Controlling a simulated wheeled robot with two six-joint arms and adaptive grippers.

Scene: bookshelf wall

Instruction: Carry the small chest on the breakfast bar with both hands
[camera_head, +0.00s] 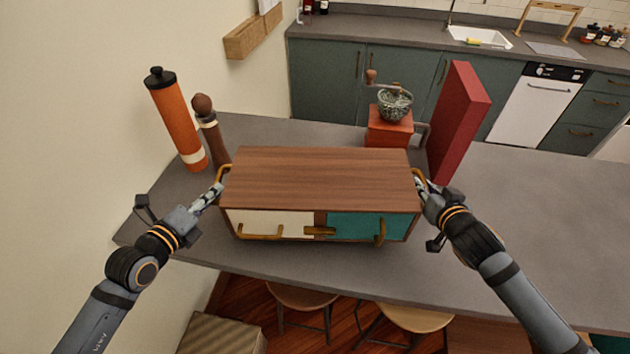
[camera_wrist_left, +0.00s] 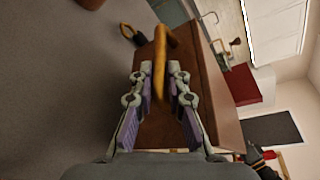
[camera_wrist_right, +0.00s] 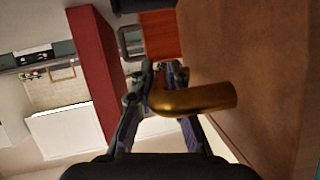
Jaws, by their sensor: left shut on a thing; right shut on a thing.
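The small chest (camera_head: 318,180) has a wooden top, one cream and one teal front panel and brass handles. It is at the breakfast bar (camera_head: 510,215); I cannot tell whether it touches the top. My left gripper (camera_head: 217,188) is shut on the left side handle, which shows in the left wrist view (camera_wrist_left: 160,62). My right gripper (camera_head: 422,186) is shut on the right side handle, which shows in the right wrist view (camera_wrist_right: 195,99). The fingers partly hide both handles.
Behind the chest stand an orange cylinder (camera_head: 176,120), a brown pepper mill (camera_head: 211,135), a coffee grinder (camera_head: 390,120) and a tall red box (camera_head: 459,115). The bar is clear to the right. Stools (camera_head: 415,318) stand below the front edge.

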